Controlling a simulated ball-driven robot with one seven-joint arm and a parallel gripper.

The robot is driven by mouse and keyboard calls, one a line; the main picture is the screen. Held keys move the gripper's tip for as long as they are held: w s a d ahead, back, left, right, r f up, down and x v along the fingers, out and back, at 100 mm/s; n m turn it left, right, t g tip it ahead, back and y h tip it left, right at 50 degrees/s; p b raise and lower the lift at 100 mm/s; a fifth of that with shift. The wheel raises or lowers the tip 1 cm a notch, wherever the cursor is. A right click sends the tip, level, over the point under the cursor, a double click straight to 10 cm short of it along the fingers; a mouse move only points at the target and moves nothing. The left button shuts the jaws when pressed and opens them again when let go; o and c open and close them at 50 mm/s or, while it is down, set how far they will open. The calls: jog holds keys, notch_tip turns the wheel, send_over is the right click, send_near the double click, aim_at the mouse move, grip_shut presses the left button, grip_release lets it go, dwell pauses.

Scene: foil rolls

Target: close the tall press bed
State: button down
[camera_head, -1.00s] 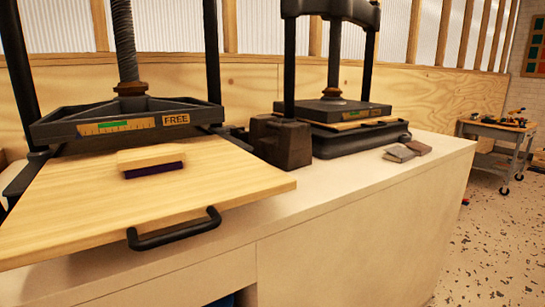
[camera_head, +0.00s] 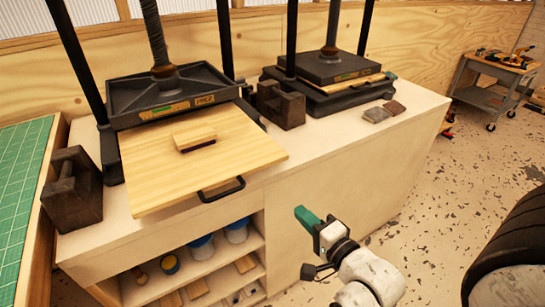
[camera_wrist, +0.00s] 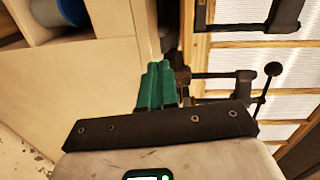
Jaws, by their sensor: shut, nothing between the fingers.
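The left press (camera_head: 165,92) has its wooden bed (camera_head: 240,152) slid out toward the front, past the counter edge. A black bar handle (camera_head: 221,190) is on the bed's front edge. A wooden block with a dark underside (camera_head: 194,137) lies on the bed. The right press (camera_head: 330,72) has its bed in under the plate. I cannot tell for certain which press is the tall one. My gripper (camera_head: 304,216), with green fingers, is shut and empty, in front of the counter and apart from the handle. Its fingers (camera_wrist: 155,86) also show in the wrist view.
A dark weight (camera_head: 72,190) stands left of the left press, another (camera_head: 281,106) between the presses. Two small blocks (camera_head: 384,112) lie on the counter (camera_head: 330,150). Shelves (camera_head: 205,268) below hold tubs. A green mat (camera_head: 22,170) is at left. Floor at right is open.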

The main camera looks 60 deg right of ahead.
aim_at(239, 127)
notch_tip(239, 127, up, 4)
jog(key=s+m+h+p, duration=0.1)
jog(key=m, duration=0.1)
jog(key=shift+n, duration=0.3)
jog(key=p+x, duration=0.1)
jog(key=x, duration=0.5)
jog(key=p+x, duration=0.2)
jog(key=x, duration=0.5)
jog(key=shift+w+r, duration=0.25)
jog(key=shift+r, duration=0.05)
jog(key=shift+d, duration=0.1)
jog(key=b+x, duration=0.1)
jog(key=x, duration=0.6)
jog(key=b+x, duration=0.2)
jog(key=x, duration=0.6)
jog(key=b+x, duration=0.2)
jog(key=x, duration=0.5)
jog(key=shift+w+d+r, duration=0.1)
jog(key=shift+w+r, duration=0.3)
